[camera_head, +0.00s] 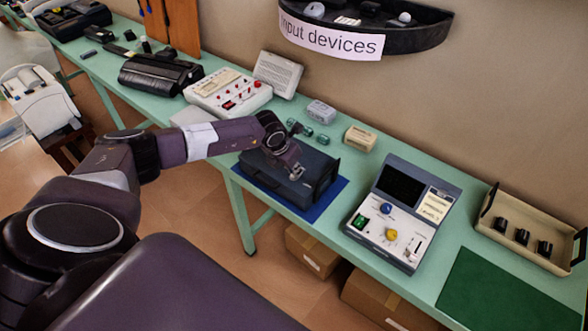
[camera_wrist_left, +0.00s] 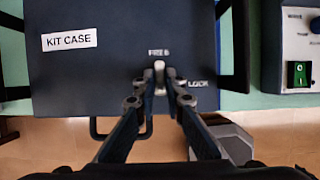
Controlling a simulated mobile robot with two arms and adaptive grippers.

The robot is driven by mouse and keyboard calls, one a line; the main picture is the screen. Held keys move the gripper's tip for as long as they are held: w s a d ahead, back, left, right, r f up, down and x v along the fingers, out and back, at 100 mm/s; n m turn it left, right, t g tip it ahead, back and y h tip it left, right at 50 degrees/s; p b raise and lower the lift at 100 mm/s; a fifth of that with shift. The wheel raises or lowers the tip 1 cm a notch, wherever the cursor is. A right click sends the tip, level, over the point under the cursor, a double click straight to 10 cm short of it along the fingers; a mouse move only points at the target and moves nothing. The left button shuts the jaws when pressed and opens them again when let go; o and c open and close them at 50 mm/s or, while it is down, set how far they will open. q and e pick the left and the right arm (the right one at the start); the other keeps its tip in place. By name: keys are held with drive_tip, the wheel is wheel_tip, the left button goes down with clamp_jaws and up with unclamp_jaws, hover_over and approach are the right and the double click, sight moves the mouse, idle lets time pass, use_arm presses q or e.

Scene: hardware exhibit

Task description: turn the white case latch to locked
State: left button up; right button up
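The dark blue kit case (camera_head: 312,170) lies on a blue mat on the green bench. In the left wrist view, its face (camera_wrist_left: 95,80) fills the upper left and centre, with a "KIT CASE" label. The small white latch (camera_wrist_left: 160,76) stands upright, pointing towards the "FREE" mark above it; the "LOCK" mark is to its right. My left gripper (camera_head: 294,172) is over the case's front part. In the left wrist view, its fingers (camera_wrist_left: 161,82) converge closely on both sides of the latch and appear shut on it. My right gripper is not in view.
A control box (camera_head: 400,215) with coloured knobs stands right of the case. A cream tray (camera_head: 540,250) with black knobs is farther right. A beige block (camera_head: 360,138) and a grey device (camera_head: 321,111) sit behind the case. Cardboard boxes (camera_head: 312,250) are under the bench.

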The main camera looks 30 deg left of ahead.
use_arm(q)
clamp_jaws()
drive_tip(key=shift+f+m+b, duration=0.15)
drive_tip(key=shift+m+b, duration=0.15)
drive_tip(key=shift+b, duration=0.45)
drive_tip(key=m+g+h+b, duration=0.1)
drive_tip(key=m+b, duration=0.3)
drive_tip(key=b, duration=0.1)
drive_tip(key=m+g+h+b, duration=0.1)
drive_tip(key=m+b, duration=0.3)
drive_tip(key=b, duration=0.2)
drive_tip(key=m+g+h+b, duration=0.1)
drive_tip(key=m+h+b, duration=0.1)
drive_tip(key=m+b, duration=0.2)
drive_tip(key=shift+w+d+m+b, duration=0.1)
drive_tip(key=shift+m+b, duration=0.3)
drive_tip(key=shift+b, duration=0.55)
drive_tip(key=shift+m+g+b, duration=0.9)
drive_tip(key=shift+m+b, duration=0.6)
drive_tip(key=shift+m, duration=0.7)
drive_tip(key=shift+r, duration=0.2)
drive_tip(key=o, duration=0.8)
unclamp_jaws()
drive_tip(key=shift+c, duration=0.2)
drive_tip(key=v, duration=1.2)
